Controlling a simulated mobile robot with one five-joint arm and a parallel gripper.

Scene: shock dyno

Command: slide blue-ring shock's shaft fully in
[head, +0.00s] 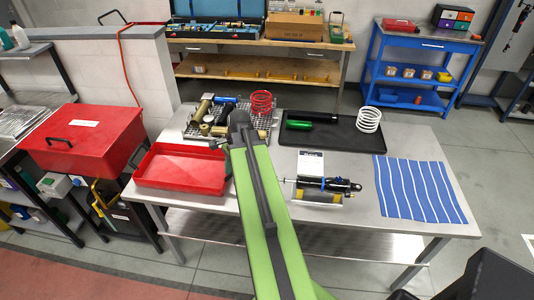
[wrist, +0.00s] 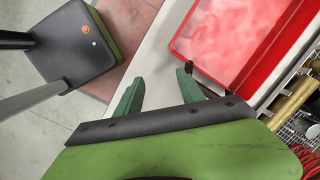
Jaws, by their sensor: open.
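The shock (head: 328,184) lies on its side in a low stand on the steel table, right of my arm in the head view. Its body is black with a small blue band, and its thin silver shaft (head: 286,180) sticks out to the left, partly hidden near my arm. The shock is not in the wrist view. My gripper (wrist: 158,88) is open and empty in the wrist view, its two green fingers apart over the table's front edge beside the red tray (wrist: 222,82).
The red tray (head: 150,181) is left of my arm. A blue striped cloth (head: 420,189) covers the table's right end.

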